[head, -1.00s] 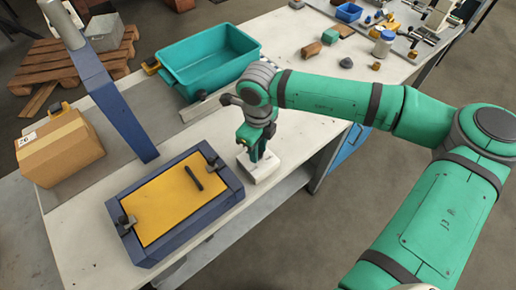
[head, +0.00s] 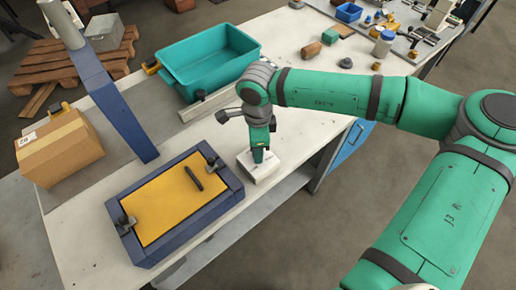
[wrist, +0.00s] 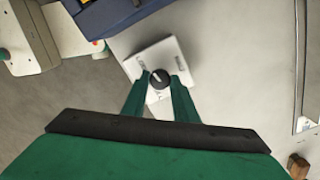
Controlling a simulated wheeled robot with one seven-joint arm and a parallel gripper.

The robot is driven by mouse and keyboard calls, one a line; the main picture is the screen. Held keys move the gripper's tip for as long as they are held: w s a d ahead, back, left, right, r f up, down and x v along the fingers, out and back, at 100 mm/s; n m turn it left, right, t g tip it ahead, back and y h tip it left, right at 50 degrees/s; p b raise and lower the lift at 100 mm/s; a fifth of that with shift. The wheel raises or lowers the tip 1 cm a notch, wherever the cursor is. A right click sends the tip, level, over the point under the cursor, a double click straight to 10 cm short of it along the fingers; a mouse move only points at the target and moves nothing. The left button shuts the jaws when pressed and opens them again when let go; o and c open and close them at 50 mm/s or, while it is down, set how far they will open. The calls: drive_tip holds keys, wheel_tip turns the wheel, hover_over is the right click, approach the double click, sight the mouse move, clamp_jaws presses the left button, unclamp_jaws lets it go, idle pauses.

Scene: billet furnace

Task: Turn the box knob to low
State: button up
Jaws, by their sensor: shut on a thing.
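The box is a small white block (head: 261,167) on the bench, right of the blue-framed yellow panel in the head view. In the wrist view the white box (wrist: 158,56) has dark lettering near its upper corners, too small to read fully. Its round black knob (wrist: 159,79) carries a pale pointer mark. My gripper (wrist: 160,92) has its two green fingers on either side of the knob, shut on it. In the head view my gripper (head: 259,156) points down onto the box and hides the knob.
The blue-framed yellow panel (head: 170,203) with a black handle lies left of the box. A teal bin (head: 213,64) stands behind, a cardboard box (head: 58,147) and blue post (head: 120,115) at left. The bench's front edge is close by the box.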

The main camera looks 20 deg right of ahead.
drive_tip(key=shift+w, duration=0.1)
idle(0.3)
drive_tip(key=o, duration=1.1)
drive_tip(key=shift+c, duration=0.2)
drive_tip(key=shift+r, duration=0.15)
wheel_tip(320, 180, up, 10)
drive_tip(key=shift+r, duration=0.25)
